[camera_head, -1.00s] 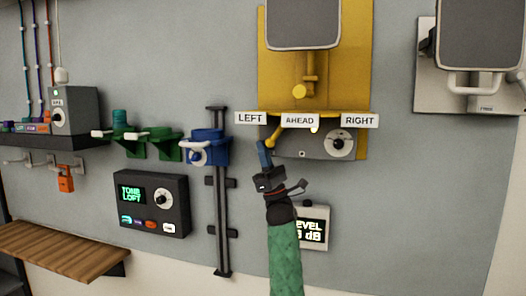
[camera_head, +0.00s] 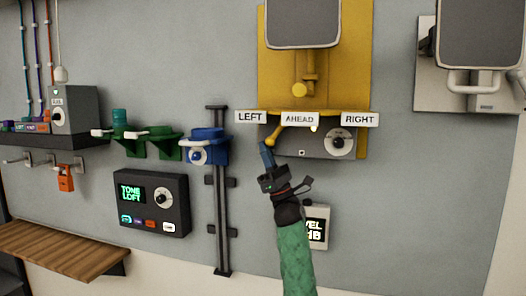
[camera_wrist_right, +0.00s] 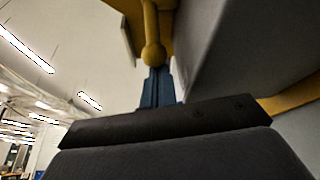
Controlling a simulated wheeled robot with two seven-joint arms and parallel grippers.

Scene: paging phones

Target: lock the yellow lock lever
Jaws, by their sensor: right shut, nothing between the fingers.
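A yellow lever (camera_head: 276,133) with a round knob sticks out below the LEFT/AHEAD/RIGHT labels, slanting down to the left. In the right wrist view its knob (camera_wrist_right: 153,54) is just beyond the blue fingertips. My right gripper (camera_head: 266,150) is shut and empty, with its fingertips right at the knob; whether they touch it I cannot tell. In the right wrist view the closed fingers (camera_wrist_right: 157,86) point up at the knob. My left gripper is not in view.
A grey box with a white dial (camera_head: 340,142) is right of the lever. The label shelf (camera_head: 300,118) overhangs it. A blue holder (camera_head: 208,147) on a black rail is to the left.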

